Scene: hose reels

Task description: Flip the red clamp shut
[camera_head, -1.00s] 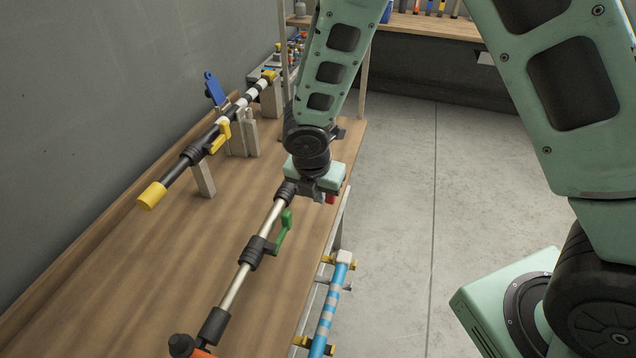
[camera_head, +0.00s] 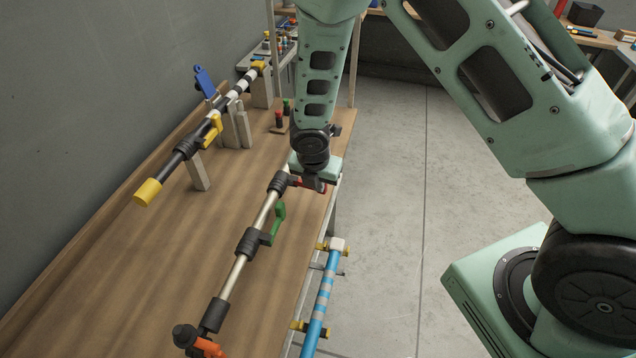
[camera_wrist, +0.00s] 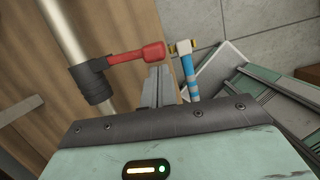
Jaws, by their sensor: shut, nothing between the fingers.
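The red clamp lever (camera_wrist: 138,55) sticks out sideways, roughly at a right angle to the pale pole (camera_wrist: 65,30), from a black collar (camera_wrist: 90,82) in the wrist view. In the head view a bit of the red lever (camera_head: 321,188) shows beside the far black collar (camera_head: 279,182), partly hidden by my gripper. My gripper (camera_wrist: 158,72) is shut and empty, its fingertips close to the lever's underside in the picture. I cannot tell whether they touch it. In the head view my gripper (camera_head: 316,186) is at the pole's far end.
On the same pole are a green lever (camera_head: 278,222) and an orange one (camera_head: 205,346). A black pole with a yellow lever (camera_head: 214,128) and a blue lever (camera_head: 204,82) stands on wooden supports at left. A blue striped pole (camera_head: 322,295) runs along the table's right edge.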

